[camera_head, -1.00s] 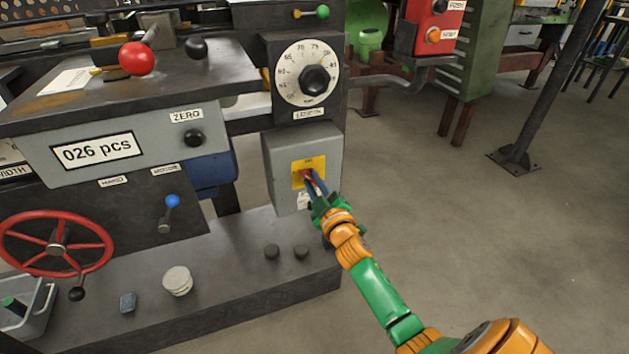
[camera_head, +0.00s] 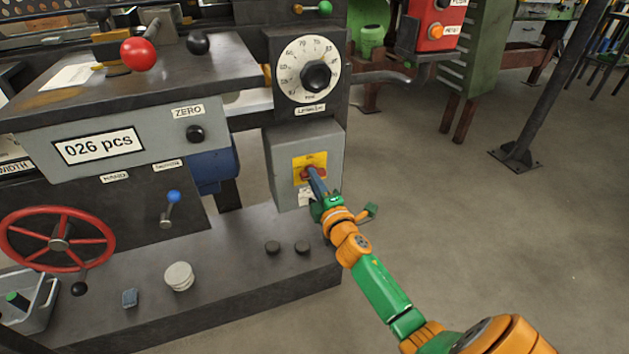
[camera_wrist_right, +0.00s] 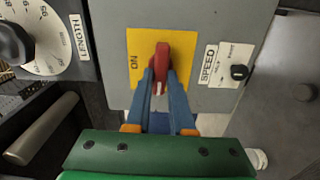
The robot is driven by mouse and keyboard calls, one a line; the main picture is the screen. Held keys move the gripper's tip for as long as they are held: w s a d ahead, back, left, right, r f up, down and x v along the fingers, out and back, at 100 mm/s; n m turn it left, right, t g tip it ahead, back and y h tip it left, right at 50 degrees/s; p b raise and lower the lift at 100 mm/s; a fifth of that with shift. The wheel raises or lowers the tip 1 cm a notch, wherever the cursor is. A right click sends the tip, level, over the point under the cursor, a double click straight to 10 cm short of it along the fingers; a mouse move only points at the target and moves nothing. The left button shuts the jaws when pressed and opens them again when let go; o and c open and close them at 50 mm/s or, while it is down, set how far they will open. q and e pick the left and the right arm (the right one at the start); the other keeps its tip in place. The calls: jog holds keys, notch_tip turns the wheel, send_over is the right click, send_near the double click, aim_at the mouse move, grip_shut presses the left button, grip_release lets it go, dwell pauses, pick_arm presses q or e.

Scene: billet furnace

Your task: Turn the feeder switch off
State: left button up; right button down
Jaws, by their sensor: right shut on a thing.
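The feeder switch is a red handle (camera_head: 315,174) on a yellow plate (camera_head: 300,163) on the grey box's front. In the head view it lies about level. In the right wrist view, the red handle (camera_wrist_right: 162,62) stands upright in the picture, with "ON" on the yellow plate (camera_wrist_right: 137,52) to its left. My right gripper (camera_head: 314,178) reaches up to it from the lower right. Its blue fingers (camera_wrist_right: 161,80) are shut on the handle, one on each side, and hide part of it. My left gripper is not in view.
A LENGTH dial (camera_head: 307,70) sits above the box. In the wrist view a SPEED knob (camera_wrist_right: 239,72) is right of the switch. Two dark buttons (camera_head: 287,247) and a red handwheel (camera_head: 58,243) are lower left. The floor (camera_head: 460,240) to the right is clear.

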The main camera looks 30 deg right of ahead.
jog(key=shift+n, duration=0.3)
dwell(0.4)
jog(key=c, duration=0.8)
grip_release()
jog(key=v, duration=0.7)
jog(key=shift+s+p, duration=0.1)
jog(key=shift+p, duration=0.25)
